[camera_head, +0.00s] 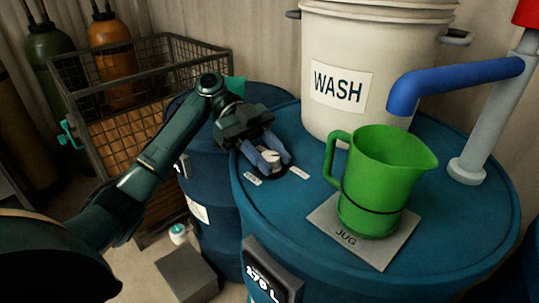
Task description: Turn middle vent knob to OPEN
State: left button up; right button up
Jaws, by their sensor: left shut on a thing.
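My left gripper (268,154) reaches in from the left over the blue drum top (300,202). Its two blue fingers are shut on a small pale knob (270,157) on a dark round base. Two small white labels lie beside the knob, one on its left (253,179) and one on its right (299,173); their lettering is too small to read. The knob's pointing direction is hard to tell between the fingers. My right gripper is not in view.
A green jug (378,182) stands on a grey mat (347,239) marked JUG. A white WASH bucket (372,62) stands behind it. A blue spout (455,80) reaches over the drum from the right. A wire crate (130,110) stands at left.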

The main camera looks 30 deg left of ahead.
pick_arm(q)
jog(key=o, duration=1)
jog(key=shift+d, duration=0.1)
jog(key=shift+c, duration=0.2)
jog(key=v, duration=0.8)
jog(key=shift+a+r, duration=0.15)
jog(key=shift+a, duration=0.05)
jog(key=v, duration=0.2)
jog(key=shift+w+a+r+p, duration=0.2)
jog(key=shift+a+p, duration=0.05)
jog(key=shift+p, duration=0.05)
jog(key=shift+p+v, duration=0.7)
jog(key=shift+v, duration=0.35)
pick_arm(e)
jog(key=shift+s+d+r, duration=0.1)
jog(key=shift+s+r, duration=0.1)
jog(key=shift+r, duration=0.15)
